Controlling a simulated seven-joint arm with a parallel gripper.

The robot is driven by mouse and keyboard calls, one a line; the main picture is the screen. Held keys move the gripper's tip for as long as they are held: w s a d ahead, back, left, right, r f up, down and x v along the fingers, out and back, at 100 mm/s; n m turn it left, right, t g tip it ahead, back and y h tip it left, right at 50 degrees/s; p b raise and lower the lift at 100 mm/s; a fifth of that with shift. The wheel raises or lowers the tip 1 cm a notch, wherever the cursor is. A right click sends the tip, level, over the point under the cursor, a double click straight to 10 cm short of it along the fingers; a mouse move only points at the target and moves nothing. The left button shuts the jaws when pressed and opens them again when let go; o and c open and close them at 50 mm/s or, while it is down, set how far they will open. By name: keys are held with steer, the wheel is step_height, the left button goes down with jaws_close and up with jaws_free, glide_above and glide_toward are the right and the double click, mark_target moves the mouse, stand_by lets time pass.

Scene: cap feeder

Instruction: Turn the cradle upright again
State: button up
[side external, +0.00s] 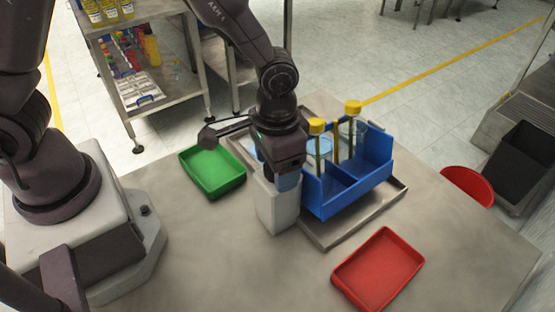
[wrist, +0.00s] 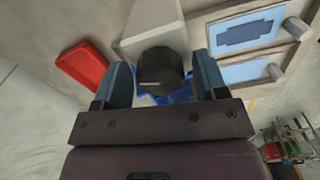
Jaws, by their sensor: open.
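My gripper (side external: 284,182) points down beside the left end of a blue two-compartment holder (side external: 347,183), which I take to be the cradle. It looks roughly level, with its open side up. My gripper hides part of its left end. Tubes with yellow caps (side external: 317,125) stand upright at it. In the wrist view my gripper (wrist: 160,82) has its blue-grey fingers apart, one on each side of a dark round piece (wrist: 162,68). I cannot tell whether they touch it or what it belongs to. A little blue shows beneath it.
A pale grey block (side external: 276,205) stands close below my gripper. A metal tray (side external: 331,235) lies under the blue holder. A green tray (side external: 212,172) is at left, a red tray (side external: 378,270) at front right, and a red round thing (side external: 467,185) at the right table edge. The front-left table is clear.

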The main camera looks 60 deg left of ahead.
steer(key=c, duration=0.8)
steer(key=n, duration=0.2)
steer(key=shift+n, duration=0.3)
steer(key=o, duration=0.5)
steer(key=shift+n, duration=0.3)
steer(key=o, duration=0.5)
steer(key=shift+o, duration=0.2)
steer(key=shift+r, duration=3.5)
